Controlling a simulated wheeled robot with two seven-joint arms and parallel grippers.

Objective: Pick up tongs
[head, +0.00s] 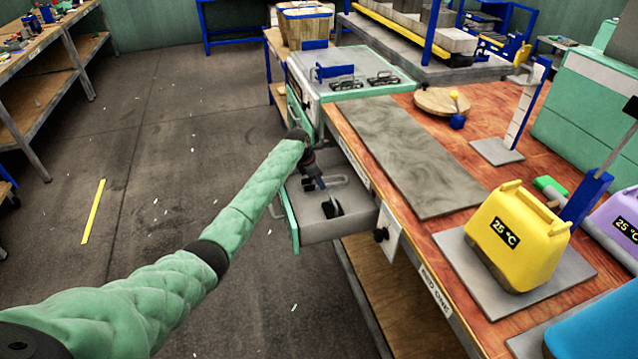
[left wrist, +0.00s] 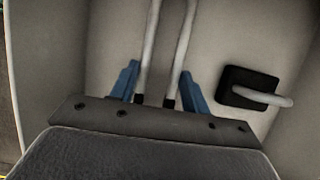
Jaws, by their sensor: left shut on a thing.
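My left gripper (head: 316,182) reaches down into the open grey drawer (head: 290,228) with the green front. In the left wrist view the two blue fingers (left wrist: 160,78) stand on either side of two pale metal rods with dark ends, the tongs (left wrist: 151,45). The gripper is shut on the tongs. Their far part runs out of the top of the wrist view. A black block with a pale bent rod (left wrist: 250,88) lies right of the fingers in the drawer. In the head view the gripper partly hides the drawer contents. My right gripper is not in view.
The drawer is under a wooden workbench (head: 440,250) with a grey slab (head: 400,150).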

